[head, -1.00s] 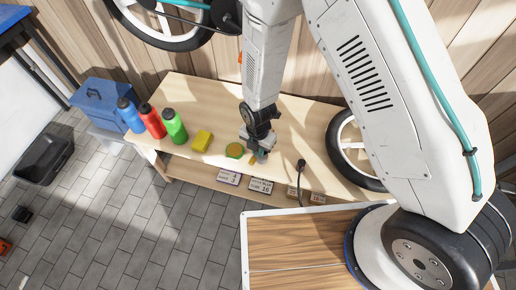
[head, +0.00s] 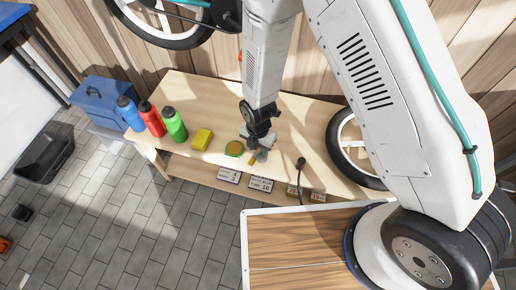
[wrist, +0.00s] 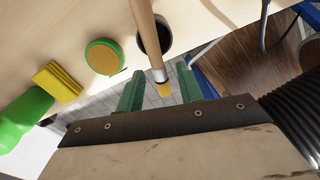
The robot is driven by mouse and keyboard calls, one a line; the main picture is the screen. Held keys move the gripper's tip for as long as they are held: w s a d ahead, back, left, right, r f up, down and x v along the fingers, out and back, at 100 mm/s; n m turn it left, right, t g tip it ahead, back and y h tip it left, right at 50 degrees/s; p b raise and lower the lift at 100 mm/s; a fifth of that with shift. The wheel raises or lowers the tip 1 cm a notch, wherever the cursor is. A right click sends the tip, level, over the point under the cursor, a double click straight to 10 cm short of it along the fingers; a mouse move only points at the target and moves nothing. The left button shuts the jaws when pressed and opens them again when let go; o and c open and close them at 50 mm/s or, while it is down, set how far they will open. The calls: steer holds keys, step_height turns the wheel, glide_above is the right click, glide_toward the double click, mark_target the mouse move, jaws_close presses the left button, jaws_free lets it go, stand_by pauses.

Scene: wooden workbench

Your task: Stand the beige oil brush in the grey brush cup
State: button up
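The beige oil brush shows in the wrist view as a long wooden handle (wrist: 148,35) with a metal collar and a short yellowish bristle tip (wrist: 164,90). The handle runs from the top edge across a dark round opening, which looks like the grey brush cup (wrist: 165,36). The bristle end lies between the two green fingers of my gripper (wrist: 159,75), with a visible gap on each side, so the fingers look open around it. I cannot tell whether the brush touches the cup. In the head view my gripper (head: 259,153) is low over the bench's front edge, and it hides the cup.
A black cable-like piece (head: 301,165) is at the right front edge. A wheel (head: 350,150) stands farther right.

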mark_target(258, 153)
step_height(258, 153, up, 8)
steer(key=shift+f, duration=0.15)
stand_by(0.6)
